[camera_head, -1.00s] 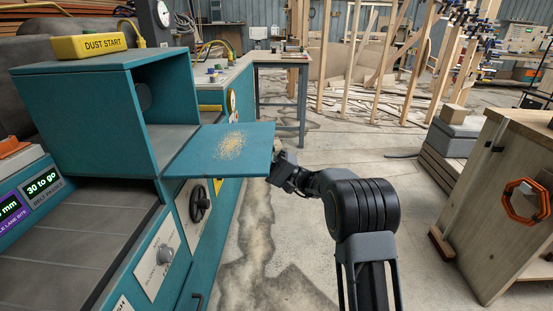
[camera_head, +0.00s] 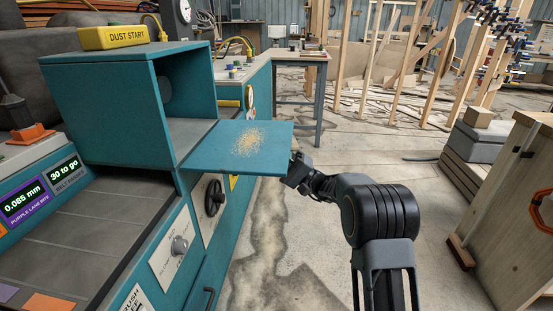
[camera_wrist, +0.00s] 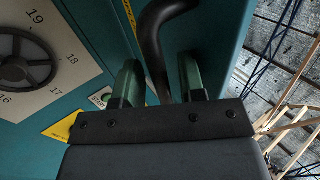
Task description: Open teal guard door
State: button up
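The teal guard door (camera_head: 215,150) juts out flat and level from the front of the teal machine housing (camera_head: 105,95), whose dark opening is uncovered. Pale sawdust (camera_head: 248,141) lies on the door. My gripper (camera_head: 293,172) is at the door's outer right edge in the head view, with its fingers hidden there. In the wrist view, my gripper (camera_wrist: 160,85) has its two green fingers apart. A bent black handle (camera_wrist: 152,45) comes down between them, with narrow gaps on both sides; I cannot tell whether either finger touches it.
A black handwheel (camera_head: 213,197) and a knob panel (camera_head: 175,246) are on the machine front below the door. A wooden cabinet (camera_head: 510,215) stands at the right. Stained floor (camera_head: 290,255) between machine and cabinet is clear.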

jog(key=shift+d, duration=0.1)
jog(key=b+v, duration=0.3)
jog(key=v, duration=1)
jog(key=shift+d+f, duration=0.25)
